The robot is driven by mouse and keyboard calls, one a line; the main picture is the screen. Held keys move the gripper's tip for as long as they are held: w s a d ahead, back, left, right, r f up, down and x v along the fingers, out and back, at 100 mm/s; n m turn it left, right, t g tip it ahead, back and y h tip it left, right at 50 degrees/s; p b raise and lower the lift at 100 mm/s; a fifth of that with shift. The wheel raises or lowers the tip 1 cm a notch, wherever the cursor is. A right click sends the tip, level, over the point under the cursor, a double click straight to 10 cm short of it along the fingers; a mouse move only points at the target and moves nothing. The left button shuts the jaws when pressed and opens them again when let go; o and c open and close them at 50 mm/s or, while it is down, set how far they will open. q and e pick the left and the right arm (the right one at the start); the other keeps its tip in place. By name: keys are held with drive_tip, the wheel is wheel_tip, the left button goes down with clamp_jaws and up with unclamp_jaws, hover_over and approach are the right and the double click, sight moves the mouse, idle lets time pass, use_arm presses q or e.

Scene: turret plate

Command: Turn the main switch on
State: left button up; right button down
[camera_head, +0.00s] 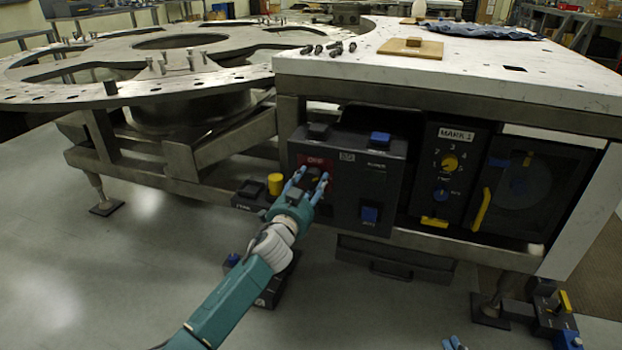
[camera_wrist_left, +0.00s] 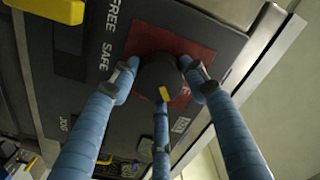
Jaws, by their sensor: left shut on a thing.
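The main switch is a black rotary knob (camera_wrist_left: 160,72) with a yellow mark on a red plate (camera_wrist_left: 137,38), seen in the left wrist view. In the head view the red plate (camera_head: 328,161) is on the left part of a dark control box (camera_head: 372,185) under the white table. My left gripper (camera_head: 312,182) has its blue fingers around the knob and is shut on it; it also shows in the left wrist view (camera_wrist_left: 158,85). The fingers hide much of the knob in the head view. Only the blue fingertips of my right gripper (camera_head: 454,344) show at the bottom edge.
A yellow button (camera_head: 275,184) stands left of the knob. A blue button (camera_head: 370,214) is on the same box. To the right is a MARK 1 panel (camera_head: 447,180) with a yellow dial. A pedal-like unit (camera_head: 275,285) sits on the floor below. Open floor lies at left.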

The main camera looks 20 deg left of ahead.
use_arm(q)
drive_tip(key=m, duration=0.2)
drive_tip(key=m+p, duration=0.1)
drive_tip(key=m, duration=0.3)
drive_tip(key=shift+d+r, duration=0.15)
drive_tip(key=shift+r, duration=0.2)
drive_tip(key=shift+d+f+m+p, duration=0.1)
drive_tip(key=shift+m+p, duration=0.3)
drive_tip(key=shift+m, duration=1)
use_arm(e)
drive_tip(key=s+d+f+g+h, duration=0.1)
drive_tip(key=s+d+f+g, duration=0.2)
drive_tip(key=s+f+g, duration=0.2)
drive_tip(key=shift+s+f+h, duration=0.3)
drive_tip(key=shift+s+f, duration=1.25)
drive_tip(key=shift+s, duration=0.15)
drive_tip(key=shift+d, duration=0.1)
use_arm(q)
drive_tip(key=shift+d, duration=0.1)
drive_tip(key=o, duration=1.1)
drive_tip(key=shift+o, duration=0.3)
drive_tip(key=shift+d+f, duration=0.1)
use_arm(e)
drive_tip(key=shift+s+d, duration=0.1)
drive_tip(key=shift+d, duration=0.05)
use_arm(q)
drive_tip(key=shift+a+f, duration=0.1)
drive_tip(key=shift+a, duration=0.1)
use_arm(e)
drive_tip(key=shift+f, duration=0.1)
